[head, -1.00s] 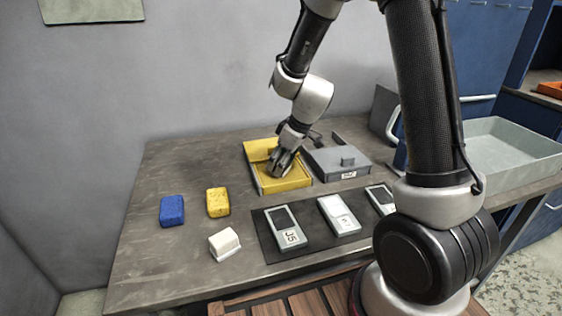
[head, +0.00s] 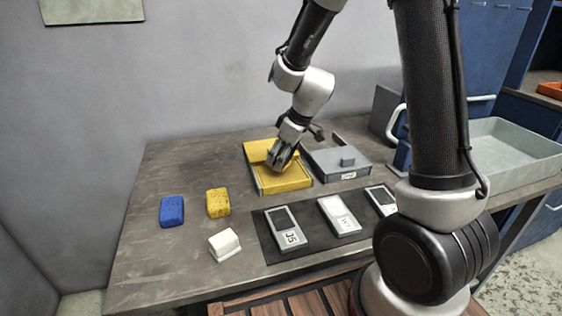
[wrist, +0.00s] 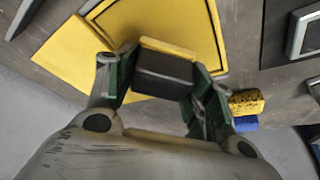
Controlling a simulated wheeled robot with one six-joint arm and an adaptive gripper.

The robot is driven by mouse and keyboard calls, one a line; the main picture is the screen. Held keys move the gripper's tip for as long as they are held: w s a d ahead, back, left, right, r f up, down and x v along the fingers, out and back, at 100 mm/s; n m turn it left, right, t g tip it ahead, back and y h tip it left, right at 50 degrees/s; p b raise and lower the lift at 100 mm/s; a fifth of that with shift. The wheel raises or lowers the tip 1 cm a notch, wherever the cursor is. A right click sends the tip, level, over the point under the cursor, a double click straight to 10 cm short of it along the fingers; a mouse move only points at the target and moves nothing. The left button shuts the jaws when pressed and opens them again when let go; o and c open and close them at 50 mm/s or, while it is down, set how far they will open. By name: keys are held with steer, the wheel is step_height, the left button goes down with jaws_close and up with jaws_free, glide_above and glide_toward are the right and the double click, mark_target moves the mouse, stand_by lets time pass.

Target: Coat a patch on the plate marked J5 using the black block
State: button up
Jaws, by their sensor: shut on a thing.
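My gripper (head: 282,160) points down over the yellow tray (head: 284,184). In the wrist view my gripper (wrist: 162,78) is shut on the black block (wrist: 163,75), which has a yellow strip along its far edge. The block is over the yellow tray (wrist: 180,22); I cannot tell whether it touches it. In the head view the fingers hide most of the block. The plate marked J5 (head: 285,220) lies on a dark mat in front of the yellow tray. It has a dark grey face and its label at the near end.
Two more plates (head: 339,215) (head: 381,200) lie right of J5 on the mat (head: 262,236). A grey lidded box (head: 335,165) stands right of the yellow tray. Blue (head: 172,211) and yellow (head: 218,203) sponges and a white block (head: 224,244) are at left. The table's left end is clear.

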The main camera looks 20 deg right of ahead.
steer(key=shift+r, duration=2.35)
